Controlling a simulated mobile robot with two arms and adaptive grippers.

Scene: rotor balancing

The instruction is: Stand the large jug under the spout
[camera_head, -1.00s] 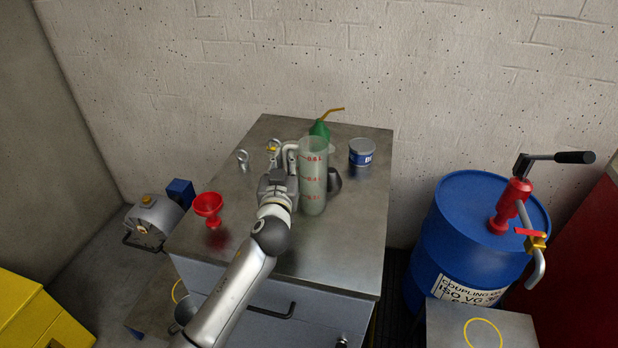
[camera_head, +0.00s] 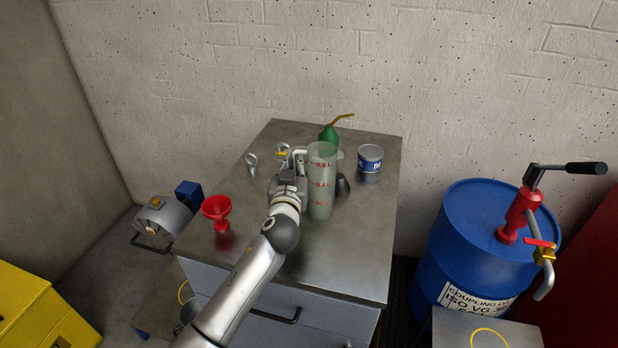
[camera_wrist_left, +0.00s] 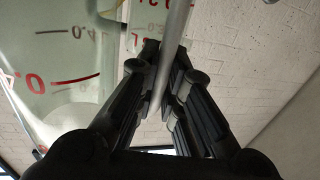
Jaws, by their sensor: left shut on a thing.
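The large jug (camera_head: 321,182) is a tall clear vessel with red graduation marks, upright on the metal bench top; I cannot tell whether its base touches. My left gripper (camera_head: 292,180) is shut on its handle (camera_head: 299,158), at the jug's left side. In the left wrist view the fingers (camera_wrist_left: 165,85) close around the pale handle bar (camera_wrist_left: 172,50), and the jug's marked wall (camera_wrist_left: 60,70) fills the left. The spout (camera_head: 545,275) is a grey bent pipe on the red hand pump of the blue drum (camera_head: 465,245). My right gripper is not in view.
A low metal stand (camera_head: 455,335) with a yellow ring (camera_head: 488,338) is below the spout. On the bench are a red funnel (camera_head: 217,210), a green oil can (camera_head: 329,136), a blue-labelled tin (camera_head: 370,158) and a dark cone-shaped thing (camera_head: 342,186). The bench's front right is clear.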

